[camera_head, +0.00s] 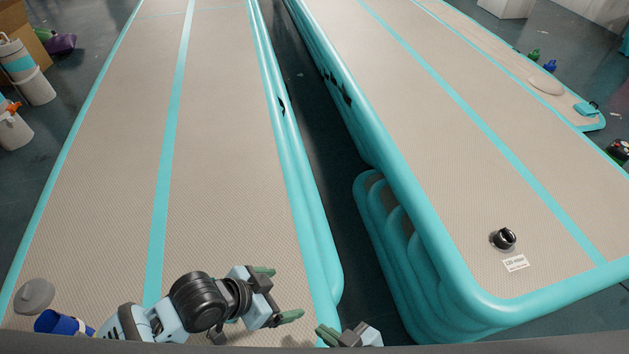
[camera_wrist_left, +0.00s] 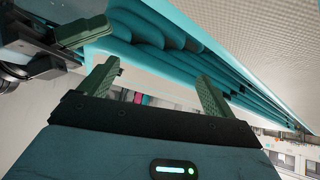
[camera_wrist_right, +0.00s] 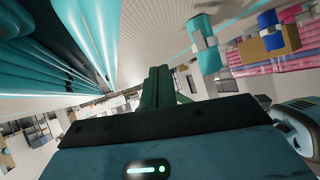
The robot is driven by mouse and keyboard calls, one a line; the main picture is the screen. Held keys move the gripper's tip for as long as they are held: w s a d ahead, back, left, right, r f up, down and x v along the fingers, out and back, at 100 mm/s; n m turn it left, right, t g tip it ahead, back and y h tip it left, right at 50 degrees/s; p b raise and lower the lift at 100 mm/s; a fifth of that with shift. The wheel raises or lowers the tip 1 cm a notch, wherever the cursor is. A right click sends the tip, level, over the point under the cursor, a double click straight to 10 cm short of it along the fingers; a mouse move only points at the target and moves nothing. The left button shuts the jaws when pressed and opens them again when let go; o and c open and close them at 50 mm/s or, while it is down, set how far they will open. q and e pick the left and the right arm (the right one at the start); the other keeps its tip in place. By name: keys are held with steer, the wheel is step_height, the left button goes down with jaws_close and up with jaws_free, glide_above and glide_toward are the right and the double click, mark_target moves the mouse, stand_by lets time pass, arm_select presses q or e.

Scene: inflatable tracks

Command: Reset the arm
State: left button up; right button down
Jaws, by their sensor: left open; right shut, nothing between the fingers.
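My left gripper (camera_head: 277,293) is open and empty above the right part of the left inflatable track (camera_head: 225,150). Its two green fingers stand apart in the left wrist view (camera_wrist_left: 157,92). My right gripper (camera_head: 328,335) shows only in part at the bottom edge of the head view, near the gap between the tracks. Its green fingers are together with nothing between them in the right wrist view (camera_wrist_right: 158,80). The rest of my right arm is hidden below the head view.
The right inflatable track (camera_head: 400,110) stands across a narrow dark gap. A black valve (camera_head: 503,238) and a white label (camera_head: 515,263) are on its near end. A grey round disc (camera_head: 35,296) and a blue cylinder (camera_head: 58,323) are at lower left.

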arm_select(q)
steer(key=s+a+f+n+t+y, duration=0.2)
steer(key=s+a+f+n, duration=0.2)
steer(key=s, duration=0.4)
steer(key=s+a+f+n+t+y+p, duration=0.1)
steer(key=s+a+f+n+t+y, duration=0.1)
steer(key=s+a, duration=0.6)
step_height(320, 180, down, 4)
steer(key=a+n+y, duration=0.1)
steer(key=n, duration=0.1)
steer(key=shift+r+n, duration=0.15)
steer(key=shift+n, duration=0.15)
arm_select(e)
steer(key=s+d+f+m+h, duration=0.1)
steer(key=s+d+m+h, duration=0.1)
steer(key=d, duration=0.4)
steer(key=s+d+f+m+h, duration=0.1)
steer(key=s+d+m+h, duration=0.1)
steer(key=s+d, duration=0.2)
steer(key=s+d+f+m+t+h, duration=0.1)
steer(key=s+d+h, duration=0.1)
steer(key=d, duration=0.5)
steer(key=shift+s+d+m+h, duration=0.3)
steer(key=shift+s+d+m, duration=0.1)
steer(key=shift+s, duration=0.25)
arm_select(q)
steer(key=shift+c, duration=0.2)
arm_select(e)
steer(key=shift+a, duration=0.1)
